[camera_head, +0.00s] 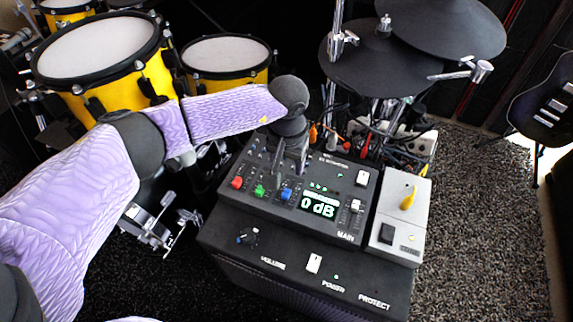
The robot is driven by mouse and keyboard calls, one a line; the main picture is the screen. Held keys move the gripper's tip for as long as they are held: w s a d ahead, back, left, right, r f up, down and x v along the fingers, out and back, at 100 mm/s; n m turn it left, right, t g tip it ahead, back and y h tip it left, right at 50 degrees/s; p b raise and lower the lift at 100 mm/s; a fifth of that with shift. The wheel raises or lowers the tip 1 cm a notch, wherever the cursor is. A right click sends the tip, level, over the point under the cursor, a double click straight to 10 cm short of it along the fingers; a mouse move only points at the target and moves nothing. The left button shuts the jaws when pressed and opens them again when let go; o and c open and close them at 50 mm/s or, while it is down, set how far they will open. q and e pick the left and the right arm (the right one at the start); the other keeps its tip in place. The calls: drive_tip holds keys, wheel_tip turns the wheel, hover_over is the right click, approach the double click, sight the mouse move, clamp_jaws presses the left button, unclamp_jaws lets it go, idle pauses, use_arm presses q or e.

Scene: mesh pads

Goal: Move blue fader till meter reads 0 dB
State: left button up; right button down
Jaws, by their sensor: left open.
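The grey mixer (265,207) sits on a black amplifier box. Its blue fader (287,194) is at the front end of its slot, right of the green fader (259,190) and the red fader (237,183). The meter (319,205) is lit and reads 0 dB. My left gripper (288,170) reaches in from the back left, pointing down over the mixer. It is open, its fingertips just behind the blue fader and seemingly apart from it. The fingers hide part of the panel. My right gripper is out of view.
A white fader (355,205) marked MAIN is right of the meter. A light grey box (406,215) with a yellow switch stands right of the mixer. Yellow drums (225,55), cymbal pads and cables crowd the back.

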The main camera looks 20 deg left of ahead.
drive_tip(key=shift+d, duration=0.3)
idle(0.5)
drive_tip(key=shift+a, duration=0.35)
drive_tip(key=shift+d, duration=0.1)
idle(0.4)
